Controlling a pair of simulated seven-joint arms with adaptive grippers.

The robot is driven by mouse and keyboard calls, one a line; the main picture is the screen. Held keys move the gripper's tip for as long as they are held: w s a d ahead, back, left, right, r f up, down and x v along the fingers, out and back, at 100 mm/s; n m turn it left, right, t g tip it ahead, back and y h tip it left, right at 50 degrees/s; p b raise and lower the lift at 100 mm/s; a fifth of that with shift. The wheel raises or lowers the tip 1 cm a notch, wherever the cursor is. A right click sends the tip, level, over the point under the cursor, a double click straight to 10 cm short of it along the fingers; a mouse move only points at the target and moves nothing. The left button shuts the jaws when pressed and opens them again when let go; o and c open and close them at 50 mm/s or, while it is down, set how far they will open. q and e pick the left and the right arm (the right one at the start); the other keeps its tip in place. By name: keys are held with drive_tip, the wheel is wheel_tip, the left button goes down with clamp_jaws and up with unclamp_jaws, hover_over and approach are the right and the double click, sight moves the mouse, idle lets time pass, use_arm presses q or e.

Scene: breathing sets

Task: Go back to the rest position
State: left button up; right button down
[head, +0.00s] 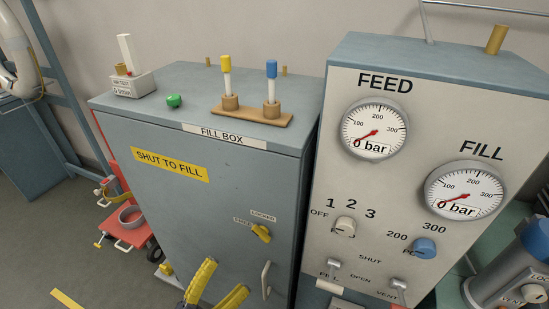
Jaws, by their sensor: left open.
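My left gripper (226,275) shows at the bottom edge with two yellow fingers apart and nothing seen between them. It is in front of the lower door of the grey fill box (215,205), below the yellow knob (261,233) and left of the door handle (265,276). Whether it touches the door cannot be told. The door appears shut. My right gripper is not in view.
On the box top stand a wooden stand (250,116) with yellow- and blue-capped tubes, a green button (174,101) and a small white device (133,85). A gauge panel (385,190) stands right, a red cart (128,228) left. Floor at far left is mostly clear.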

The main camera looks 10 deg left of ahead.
use_arm(q)
drive_tip(key=s+a+f+n+g+y, duration=0.2)
drive_tip(key=a+f, duration=0.1)
drive_tip(key=f, duration=1)
drive_tip(key=s+a+f+n+g+y, duration=0.2)
drive_tip(key=a+f+n+g+y, duration=0.1)
drive_tip(key=f, duration=1)
drive_tip(key=s+a+f+n+g+y, duration=0.2)
drive_tip(key=s+a+f, duration=0.1)
drive_tip(key=f, duration=0.9)
drive_tip(key=s+d+f+n+g+y, duration=0.1)
drive_tip(key=s+f+g, duration=0.9)
drive_tip(key=s+f, duration=1.4)
wheel_tip(320, 180, down, 2)
drive_tip(key=n+y, duration=0.1)
drive_tip(key=n, duration=0.1)
drive_tip(key=shift+s+n, duration=0.3)
